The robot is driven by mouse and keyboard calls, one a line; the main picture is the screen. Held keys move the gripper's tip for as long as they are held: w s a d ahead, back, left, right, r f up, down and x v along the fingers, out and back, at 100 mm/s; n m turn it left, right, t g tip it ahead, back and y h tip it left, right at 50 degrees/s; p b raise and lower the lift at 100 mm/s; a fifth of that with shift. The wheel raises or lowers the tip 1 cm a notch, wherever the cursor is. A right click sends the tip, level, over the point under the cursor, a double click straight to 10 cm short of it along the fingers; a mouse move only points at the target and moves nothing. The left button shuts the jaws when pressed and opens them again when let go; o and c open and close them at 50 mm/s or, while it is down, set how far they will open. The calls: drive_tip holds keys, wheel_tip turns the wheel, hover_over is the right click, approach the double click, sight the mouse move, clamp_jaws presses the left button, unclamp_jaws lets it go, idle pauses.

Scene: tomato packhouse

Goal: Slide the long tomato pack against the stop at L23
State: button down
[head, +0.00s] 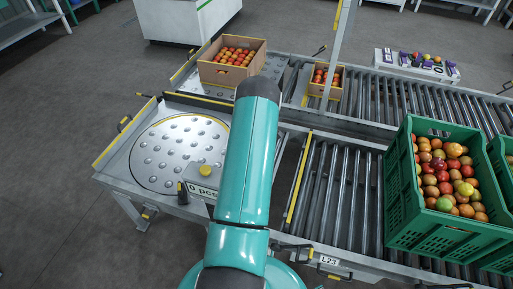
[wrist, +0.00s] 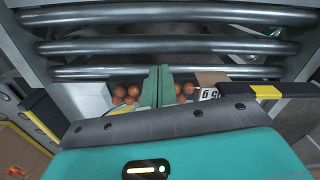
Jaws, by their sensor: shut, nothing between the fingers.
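In the wrist view, tomatoes (wrist: 126,94) show on both sides of my gripper (wrist: 160,84), which is shut and empty. I cannot tell whether they belong to one pack, or whether the fingers touch it. In the head view, my arm hides my gripper. A large cardboard box of tomatoes (head: 213,73) stands beyond the arm on the far line, and a smaller tomato box (head: 325,93) stands to its right. I cannot tell which is the long pack. The L23 label (head: 329,261) is on the near roller line's front edge. A yellow-topped bar (head: 299,178) crosses that line's left end.
A green crate of tomatoes (head: 398,205) stands on the near rollers at right, with another green crate beside it. A ball-top table (head: 150,155) lies left of my arm. The rollers (head: 340,185) between bar and crate are bare. A metal post rises at the far line.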

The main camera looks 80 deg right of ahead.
wheel_tip(320, 180, down, 7)
drive_tip(key=shift+f, duration=0.1)
drive_tip(key=w, duration=0.3)
drive_tip(key=shift+a+r, duration=0.2)
drive_tip(key=shift+r, duration=0.1)
drive_tip(key=shift+w, duration=0.55)
drive_tip(key=shift+w+a, duration=0.2)
drive_tip(key=shift+w, duration=0.75)
drive_tip(key=shift+s, duration=0.2)
